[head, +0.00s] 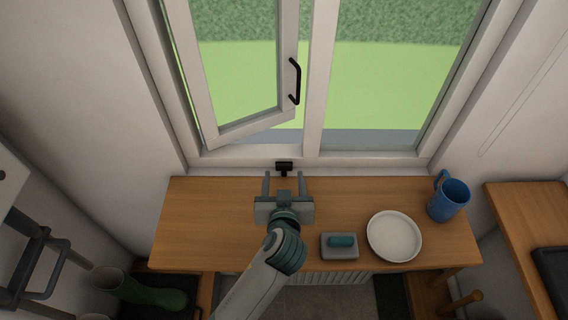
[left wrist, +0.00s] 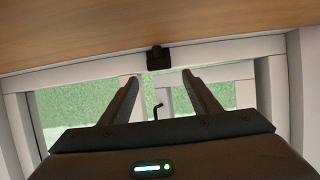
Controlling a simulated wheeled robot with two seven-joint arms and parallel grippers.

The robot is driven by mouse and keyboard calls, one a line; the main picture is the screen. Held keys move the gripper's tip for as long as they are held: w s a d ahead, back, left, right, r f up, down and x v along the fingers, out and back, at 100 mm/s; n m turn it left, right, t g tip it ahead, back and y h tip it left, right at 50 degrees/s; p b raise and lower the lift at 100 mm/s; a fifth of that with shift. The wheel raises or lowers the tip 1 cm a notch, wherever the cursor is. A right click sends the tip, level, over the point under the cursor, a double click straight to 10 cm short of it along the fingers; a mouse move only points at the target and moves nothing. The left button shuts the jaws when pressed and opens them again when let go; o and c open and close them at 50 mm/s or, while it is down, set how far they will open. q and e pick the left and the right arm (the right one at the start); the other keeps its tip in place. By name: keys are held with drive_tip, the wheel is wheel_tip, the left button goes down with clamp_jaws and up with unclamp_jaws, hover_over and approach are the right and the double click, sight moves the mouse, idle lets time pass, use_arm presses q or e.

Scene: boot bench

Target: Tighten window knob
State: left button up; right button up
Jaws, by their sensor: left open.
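The small black window knob (head: 284,167) sits at the middle of the white window's lower frame, just above the back edge of the wooden bench top. It also shows in the left wrist view (left wrist: 158,58), near the upper middle. My left gripper (head: 284,178) is open and empty over the bench, with its fingers pointing toward the window. The knob lies between the lines of the two fingers, just ahead of the tips. In the left wrist view the fingertips (left wrist: 160,78) stand on either side below the knob, apart from it. My right gripper is out of view.
The left window sash (head: 290,60) with its black handle (head: 297,82) is swung open. On the bench top (head: 200,210) are a grey block with a teal top (head: 340,246), a white plate (head: 394,237) and a blue mug (head: 449,200). The bench's left part is clear.

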sight(284, 165)
use_arm(q)
drive_tip(key=shift+p+x, duration=0.8)
drive_tip(key=shift+x, duration=2.05)
drive_tip(key=c, duration=1.1)
